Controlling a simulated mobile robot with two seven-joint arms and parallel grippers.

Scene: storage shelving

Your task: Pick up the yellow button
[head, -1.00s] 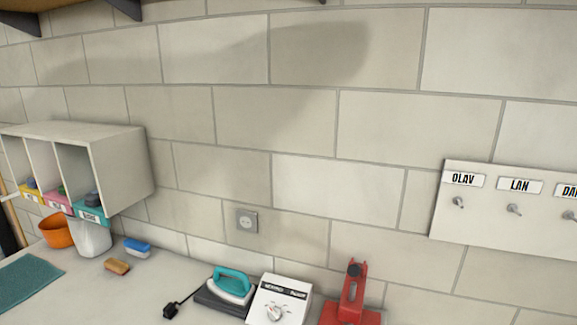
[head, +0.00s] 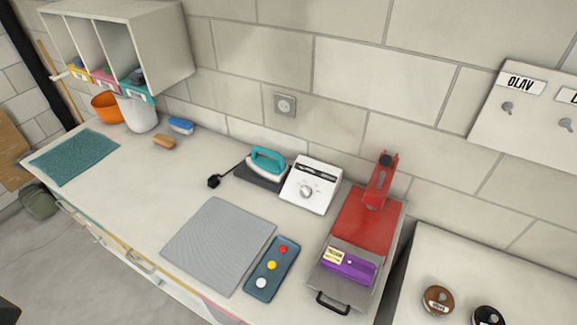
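The yellow button (head: 272,265) is a small round disc in the middle of a dark blue-grey tray (head: 262,284) on the counter. A red button (head: 283,249) lies above it in the tray and a white button (head: 261,283) below it. Neither of my grippers shows in the head view.
A grey mat (head: 212,245) lies left of the tray. A red press (head: 366,222) with a purple item (head: 347,264) stands to the right. An iron (head: 266,162) and a white box with a dial (head: 311,187) stand behind. The counter's left middle is clear.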

